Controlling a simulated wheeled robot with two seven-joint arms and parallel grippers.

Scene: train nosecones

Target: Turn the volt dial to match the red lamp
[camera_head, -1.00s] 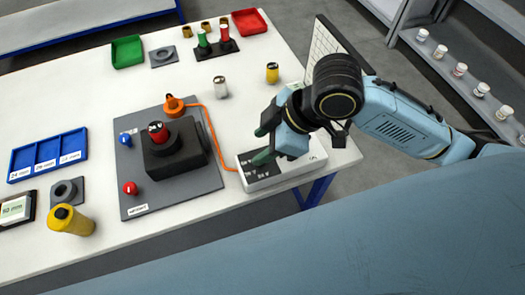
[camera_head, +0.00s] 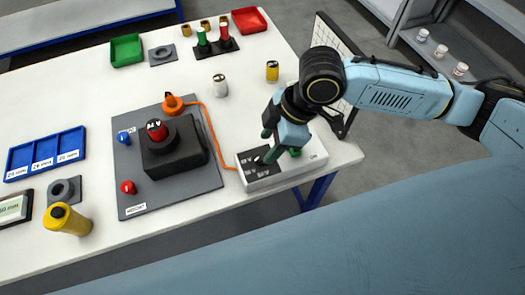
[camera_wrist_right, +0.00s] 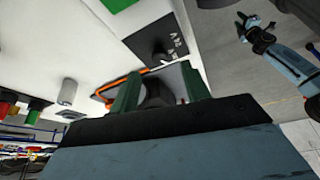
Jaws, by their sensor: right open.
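A white box (camera_head: 257,181) with a black labelled panel (camera_head: 252,164) stands at the table's right front corner, and the panel also shows in the right wrist view (camera_wrist_right: 158,38). A small pale pointer-like part shows on the panel; the rest of any dial is hidden by my gripper. My right gripper (camera_head: 282,153) is open, its green fingers pointing down over the box. They span the lower part of the right wrist view (camera_wrist_right: 160,75). A red-topped cylinder (camera_head: 156,130) stands on a black block; its lettering is too small to read surely. A blue arm's gripper (camera_wrist_right: 250,25), apparently my left, shows small there.
The grey board (camera_head: 190,188) carries the black block (camera_head: 176,152), a blue knob (camera_head: 124,138) and a red knob (camera_head: 128,187). An orange cable (camera_head: 214,137) runs to the white box. A yellow cylinder (camera_head: 68,221) and blue tray (camera_head: 45,152) stand left.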

